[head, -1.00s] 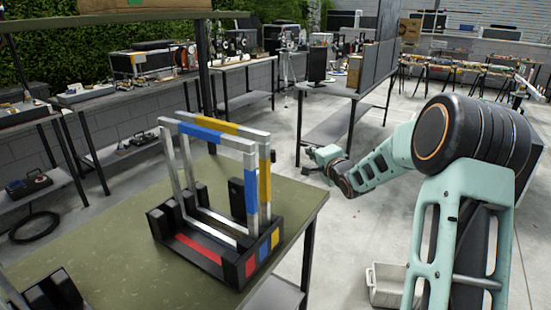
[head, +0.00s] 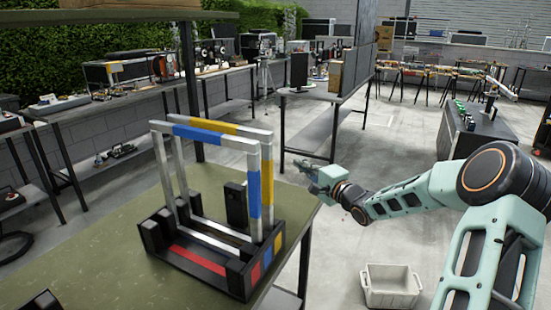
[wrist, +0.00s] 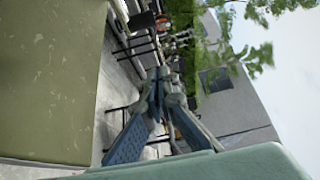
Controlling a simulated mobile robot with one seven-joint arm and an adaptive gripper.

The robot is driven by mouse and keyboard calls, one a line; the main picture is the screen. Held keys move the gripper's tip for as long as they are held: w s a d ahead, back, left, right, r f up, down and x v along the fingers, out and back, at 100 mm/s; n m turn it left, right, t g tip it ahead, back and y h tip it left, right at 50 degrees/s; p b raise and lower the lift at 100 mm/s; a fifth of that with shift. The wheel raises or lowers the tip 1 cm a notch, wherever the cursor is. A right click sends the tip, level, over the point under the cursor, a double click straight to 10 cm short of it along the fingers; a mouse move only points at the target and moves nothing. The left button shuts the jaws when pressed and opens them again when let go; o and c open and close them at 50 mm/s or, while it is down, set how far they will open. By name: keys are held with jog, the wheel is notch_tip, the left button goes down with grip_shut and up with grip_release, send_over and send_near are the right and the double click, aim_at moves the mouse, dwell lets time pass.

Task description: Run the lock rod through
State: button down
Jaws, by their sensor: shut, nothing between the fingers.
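A black rack (head: 222,274) stands on the green-topped bench (head: 105,262) in the head view. Its base has a red strip inside, and blue, yellow and red patches on its end. Two upright silver frames stand in it, one with blue bands (head: 254,180) and one with yellow bands (head: 268,172). A black upright block (head: 236,205) shows behind them. My gripper (head: 314,180) is right of the rack, beyond the bench's right edge and apart from it. In the wrist view my gripper (wrist: 163,88) is shut and empty. I cannot make out a lock rod.
A pale crate (head: 391,285) sits on the floor right of the bench. A small black block (head: 38,305) is at the bench's near left. A shelf post (head: 190,85) rises behind the rack. Open floor lies between this bench and the far table (head: 325,97).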

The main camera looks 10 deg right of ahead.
jog(key=w+a+b, duration=0.1)
jog(key=w+a, duration=0.5)
jog(key=a, duration=0.1)
jog(key=shift+w, duration=0.25)
dwell(0.4)
